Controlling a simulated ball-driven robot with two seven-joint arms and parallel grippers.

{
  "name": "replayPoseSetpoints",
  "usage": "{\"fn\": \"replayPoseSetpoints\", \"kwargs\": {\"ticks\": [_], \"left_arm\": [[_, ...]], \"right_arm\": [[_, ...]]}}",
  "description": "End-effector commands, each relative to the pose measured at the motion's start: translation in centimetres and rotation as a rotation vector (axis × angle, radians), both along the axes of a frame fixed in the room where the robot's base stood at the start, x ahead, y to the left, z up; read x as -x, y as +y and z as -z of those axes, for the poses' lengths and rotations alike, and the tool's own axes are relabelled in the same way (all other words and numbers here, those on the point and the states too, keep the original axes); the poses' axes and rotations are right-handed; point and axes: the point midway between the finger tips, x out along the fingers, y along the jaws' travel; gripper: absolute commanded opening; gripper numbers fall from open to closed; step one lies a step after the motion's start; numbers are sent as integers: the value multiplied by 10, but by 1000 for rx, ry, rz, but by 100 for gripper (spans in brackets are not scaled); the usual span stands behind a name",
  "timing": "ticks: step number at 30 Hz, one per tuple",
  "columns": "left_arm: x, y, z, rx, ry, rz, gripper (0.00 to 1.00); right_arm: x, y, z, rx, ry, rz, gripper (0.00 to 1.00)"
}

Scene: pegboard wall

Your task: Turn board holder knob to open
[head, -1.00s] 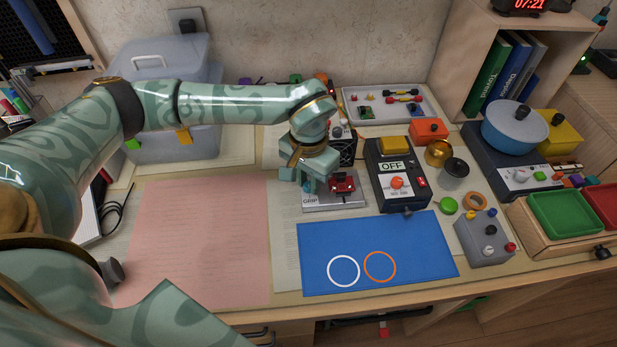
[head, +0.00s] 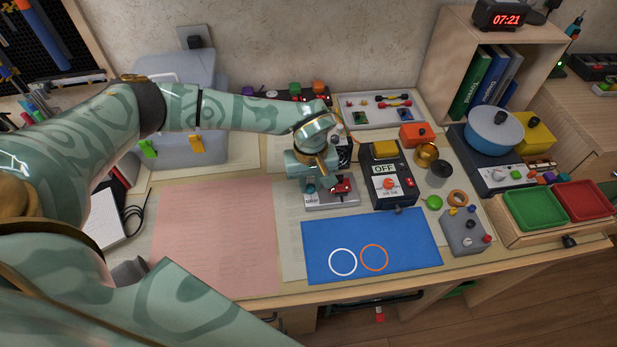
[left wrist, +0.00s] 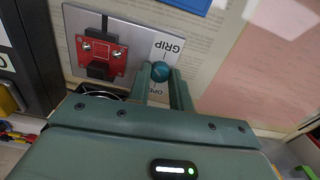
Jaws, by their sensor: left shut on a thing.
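The board holder (head: 345,203) is a grey plate on the desk with a small red board (head: 342,187) on it. In the left wrist view, the plate (left wrist: 128,40) carries the red board (left wrist: 101,55) in black clamps, beside a label reading GRIP and a partly covered OPEN. My left gripper (head: 312,187) is at the left part of the holder. In the left wrist view, my left gripper (left wrist: 162,80) is shut on a round teal knob (left wrist: 160,70), which sits between its fingertips near the labels. The knob is hidden in the head view. My right gripper is not in view.
A black switch box (head: 393,188) marked OFF stands just right of the holder. A grey box with knobs (head: 465,233) stands at the right.

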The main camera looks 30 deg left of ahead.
Motion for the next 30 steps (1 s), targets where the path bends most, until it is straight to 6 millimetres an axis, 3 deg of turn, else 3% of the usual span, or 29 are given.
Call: {"fn": "replayPoseSetpoints", "kwargs": {"ticks": [30], "left_arm": [[-1, 1, -4, 1, -4, -964, 0]], "right_arm": [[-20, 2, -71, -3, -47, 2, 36]]}}
